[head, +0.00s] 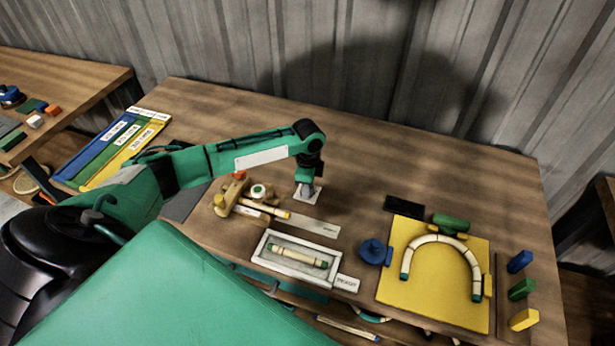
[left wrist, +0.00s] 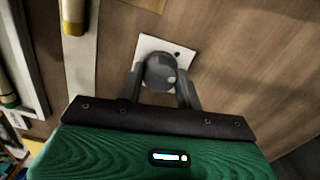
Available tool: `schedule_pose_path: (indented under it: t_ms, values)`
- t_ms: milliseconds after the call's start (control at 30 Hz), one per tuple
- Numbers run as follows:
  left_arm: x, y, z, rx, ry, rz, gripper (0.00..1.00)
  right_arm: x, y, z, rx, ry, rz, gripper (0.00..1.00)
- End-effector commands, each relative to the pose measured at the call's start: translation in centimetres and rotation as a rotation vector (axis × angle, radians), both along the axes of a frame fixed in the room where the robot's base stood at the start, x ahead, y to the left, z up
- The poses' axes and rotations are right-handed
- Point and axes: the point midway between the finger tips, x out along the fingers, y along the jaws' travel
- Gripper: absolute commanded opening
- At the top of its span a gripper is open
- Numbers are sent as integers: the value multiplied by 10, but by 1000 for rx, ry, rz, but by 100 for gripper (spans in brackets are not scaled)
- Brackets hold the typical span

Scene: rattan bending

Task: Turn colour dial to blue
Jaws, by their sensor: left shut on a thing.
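The dial is a round grey knob (left wrist: 160,72) on a small white square plate (left wrist: 185,62) on the wooden table. In the head view the plate (head: 313,199) lies near the table's middle, under my left gripper (head: 307,187). In the left wrist view the two fingers of my left gripper (left wrist: 161,84) stand on either side of the knob and are shut on it. A small dark dot shows on the plate beside the knob. The knob's pointer and colour marks are too small or hidden to tell. My right gripper is in neither view.
A wooden clamp-like fixture (head: 230,192) with rods stands left of the dial. A white tray (head: 262,247) holds a rattan piece in front. Behind the dial the table is clear.

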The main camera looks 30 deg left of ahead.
Motion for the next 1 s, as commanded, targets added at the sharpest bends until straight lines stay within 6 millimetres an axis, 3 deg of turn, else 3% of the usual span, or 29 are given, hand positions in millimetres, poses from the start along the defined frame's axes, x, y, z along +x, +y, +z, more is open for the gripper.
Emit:
schedule_pose_path:
  t_ms: [33, 400, 700, 1000]
  values:
    - [-1, -1, 6, -1, 3, 45, 12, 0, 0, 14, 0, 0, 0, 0]
    - [0, -1, 5, -1, 2, 380, 12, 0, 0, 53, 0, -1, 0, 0]
    - [0, 0, 3, 0, 1, 567, 12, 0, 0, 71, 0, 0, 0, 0]
    - [1, 0, 1, 1, -1, 648, 12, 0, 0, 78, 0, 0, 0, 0]
